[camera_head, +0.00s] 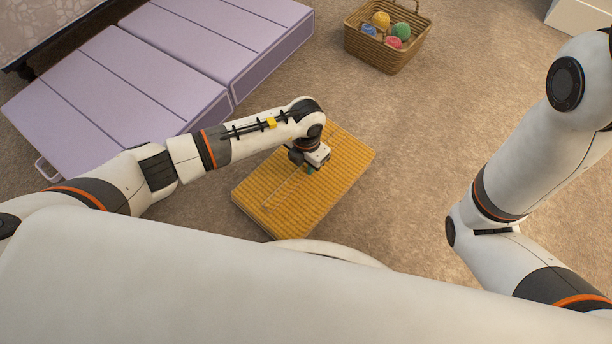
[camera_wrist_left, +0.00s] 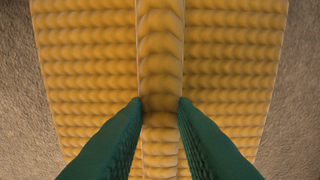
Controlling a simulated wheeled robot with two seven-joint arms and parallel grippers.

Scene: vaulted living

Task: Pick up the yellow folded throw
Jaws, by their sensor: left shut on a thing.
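The yellow folded throw (camera_head: 337,172) is a flat rectangular block with a ribbed, knitted surface, in the lower middle of the head view. My left gripper (camera_head: 308,172) is over its upper middle, seen from above and partly hidden by its own wrist. In the left wrist view the throw (camera_wrist_left: 225,60) fills most of the picture. There the green fingertips of my left gripper (camera_wrist_left: 160,104) press on both sides of a raised ridge along the throw's middle, shut on it. My right arm comes in at the right of the head view, but its gripper does not show.
A wicker basket (camera_head: 371,50) with several coloured balls of yarn stands at the upper right. Lilac folding panels (camera_head: 120,95) lie at the upper left, close to my left arm. Beige carpet (camera_head: 410,130) is clear to the right of the throw.

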